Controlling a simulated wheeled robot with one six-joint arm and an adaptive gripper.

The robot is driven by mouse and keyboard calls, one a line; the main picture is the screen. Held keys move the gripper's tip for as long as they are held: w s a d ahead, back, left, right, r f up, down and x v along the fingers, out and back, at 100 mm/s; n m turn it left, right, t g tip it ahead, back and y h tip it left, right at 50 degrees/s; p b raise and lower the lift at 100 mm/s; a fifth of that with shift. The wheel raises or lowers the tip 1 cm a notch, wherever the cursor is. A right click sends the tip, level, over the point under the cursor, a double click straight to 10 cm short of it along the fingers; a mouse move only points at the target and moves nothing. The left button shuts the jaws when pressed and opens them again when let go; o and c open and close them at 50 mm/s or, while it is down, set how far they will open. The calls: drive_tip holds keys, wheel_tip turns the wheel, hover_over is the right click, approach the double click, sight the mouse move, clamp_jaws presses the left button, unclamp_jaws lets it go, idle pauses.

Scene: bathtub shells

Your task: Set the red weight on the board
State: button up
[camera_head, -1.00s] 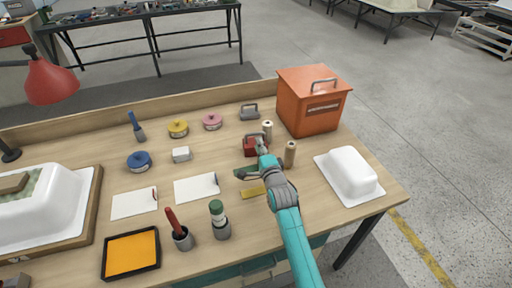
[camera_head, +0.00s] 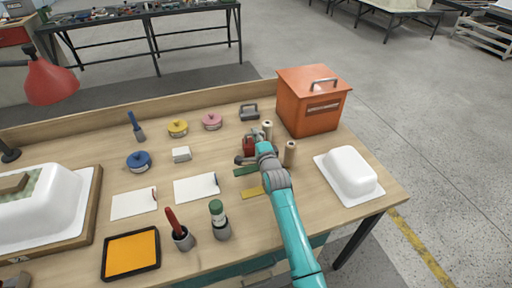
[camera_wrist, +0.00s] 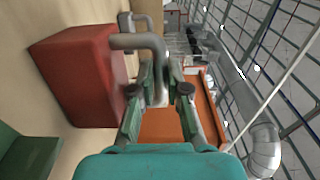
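The red weight (camera_head: 248,145) stands on the workbench in front of the orange box. In the wrist view it is a red block (camera_wrist: 80,75) with a grey bent handle (camera_wrist: 140,42). My gripper (camera_wrist: 165,78) is at the handle, its two green-and-grey fingers apart, with part of the handle showing between them. Whether they touch it is unclear. In the head view my gripper (camera_head: 248,157) partly hides the weight.
Two spools (camera_head: 290,153) stand close right of my gripper, near the orange box (camera_head: 314,105). A grey weight (camera_head: 249,112) is behind. A green strip (camera_head: 246,170) and yellow strip (camera_head: 252,192) lie in front. A white tub shell (camera_head: 350,172) is at right.

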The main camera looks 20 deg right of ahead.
drive_tip(key=shift+r, duration=0.3)
clamp_jaws()
drive_tip(key=shift+w+r, duration=0.1)
drive_tip(key=shift+r, duration=0.35)
wheel_tip(320, 180, up, 17)
